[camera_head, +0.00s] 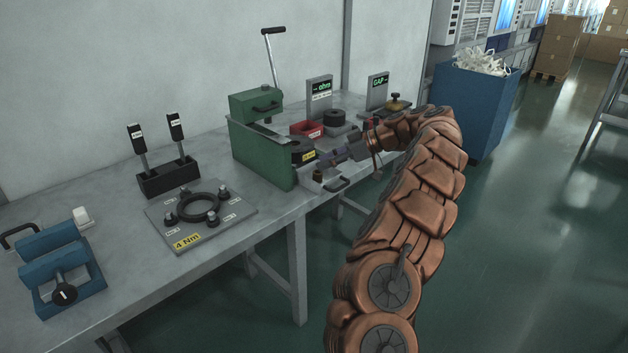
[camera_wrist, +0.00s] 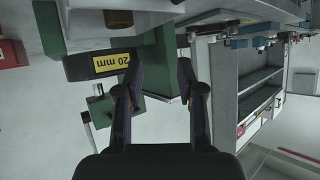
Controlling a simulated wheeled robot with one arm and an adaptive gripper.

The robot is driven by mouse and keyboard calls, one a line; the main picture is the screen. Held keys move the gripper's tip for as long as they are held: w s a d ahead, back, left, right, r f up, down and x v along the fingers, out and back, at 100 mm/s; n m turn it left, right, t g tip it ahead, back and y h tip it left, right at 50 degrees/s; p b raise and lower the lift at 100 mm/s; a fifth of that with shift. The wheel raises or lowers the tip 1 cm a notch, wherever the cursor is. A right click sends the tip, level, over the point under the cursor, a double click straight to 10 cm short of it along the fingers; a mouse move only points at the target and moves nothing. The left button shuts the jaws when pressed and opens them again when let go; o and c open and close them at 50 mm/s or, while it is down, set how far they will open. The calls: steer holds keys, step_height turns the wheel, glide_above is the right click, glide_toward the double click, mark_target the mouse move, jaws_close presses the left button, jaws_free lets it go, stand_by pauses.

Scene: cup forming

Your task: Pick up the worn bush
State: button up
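My gripper (camera_head: 327,158) is over the bench's front edge, in front of the green press (camera_head: 262,155). In the wrist view my gripper (camera_wrist: 160,92) is open, with its two fingers apart and nothing between them. A small brownish piece (camera_head: 318,175) sits on a grey block with a handle (camera_head: 323,184), just below and beside the gripper in the head view. It may be the worn bush, but it is too small to be sure. I cannot pick out a bush in the wrist view.
A black round part labelled 20 mm (camera_wrist: 90,65) is close to the fingers; it also shows by the press (camera_head: 303,146). A red bin (camera_head: 307,129), a black ring on a plate (camera_head: 199,208) and a blue vise (camera_head: 62,270) stand on the bench. A blue bin (camera_head: 470,105) stands beyond.

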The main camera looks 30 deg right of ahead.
mark_target(318, 172)
steer(key=shift+t+h, duration=0.4)
steer(key=d+f, duration=0.2)
steer(key=d, duration=0.2)
steer(key=shift+w+d+f, duration=0.1)
steer(key=shift+d+f, duration=0.25)
steer(key=shift+f, duration=0.15)
steer(key=shift+x, duration=3.8)
steer(key=shift+d, duration=0.1)
jaws_close()
steer(key=shift+r, duration=1.75)
steer(key=s+a+b, duration=0.1)
steer(key=s+a, duration=0.2)
steer(key=s, duration=0.4)
steer(key=s+a+r+b, duration=0.1)
steer(key=s+a, duration=0.2)
steer(key=s, duration=0.4)
steer(key=shift+s+a+r, duration=0.15)
steer(key=shift+s+r, duration=0.15)
steer(key=shift+s, duration=0.1)
